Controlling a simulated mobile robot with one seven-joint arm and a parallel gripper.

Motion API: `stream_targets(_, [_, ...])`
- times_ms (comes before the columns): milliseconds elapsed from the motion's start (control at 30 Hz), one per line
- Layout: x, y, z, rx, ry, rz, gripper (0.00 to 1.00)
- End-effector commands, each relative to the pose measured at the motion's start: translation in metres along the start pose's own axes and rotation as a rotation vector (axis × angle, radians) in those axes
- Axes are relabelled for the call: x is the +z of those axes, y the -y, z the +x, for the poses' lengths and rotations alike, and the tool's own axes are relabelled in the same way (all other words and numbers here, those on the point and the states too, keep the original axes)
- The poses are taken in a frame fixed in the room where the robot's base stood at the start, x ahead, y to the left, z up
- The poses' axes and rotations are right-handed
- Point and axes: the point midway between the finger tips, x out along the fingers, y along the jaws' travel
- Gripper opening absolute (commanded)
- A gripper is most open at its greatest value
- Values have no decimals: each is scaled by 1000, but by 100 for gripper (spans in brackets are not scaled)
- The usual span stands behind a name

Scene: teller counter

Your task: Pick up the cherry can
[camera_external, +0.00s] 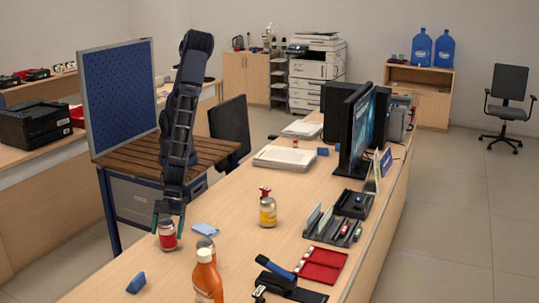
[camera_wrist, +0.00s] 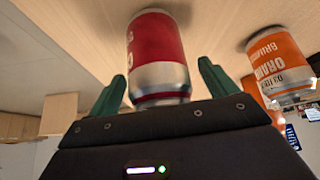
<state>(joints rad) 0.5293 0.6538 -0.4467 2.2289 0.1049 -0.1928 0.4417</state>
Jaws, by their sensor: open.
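The red can with silver ends, which I take to be the cherry can (camera_external: 167,237), stands upright on the counter near its left edge. My gripper (camera_external: 168,214) points down just above it with its fingers open. In the wrist view the red can (camera_wrist: 158,50) shows between and beyond the two green fingers of my gripper (camera_wrist: 161,84), with a visible gap at its right side. Its lettering is mostly out of sight. An orange can (camera_wrist: 281,62) stands to the right in the wrist view; in the outside view it is partly hidden behind the orange bottle.
The orange bottle (camera_external: 207,279) stands in front right of the red can. A blue cloth (camera_external: 205,229) and a blue block (camera_external: 136,283) lie nearby. The counter's middle has free room.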

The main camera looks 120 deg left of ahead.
Motion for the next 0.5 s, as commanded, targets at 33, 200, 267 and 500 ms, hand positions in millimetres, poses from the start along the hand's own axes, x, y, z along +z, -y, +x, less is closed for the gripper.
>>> stream_targets(33, [0,0,1,0,0,0,85])
stream_targets(200, [0,0,0,0,0,0,85])
stream_targets(267, [0,0,0,0,0,0,75])
stream_targets(500, [0,0,0,0,0,0,28])
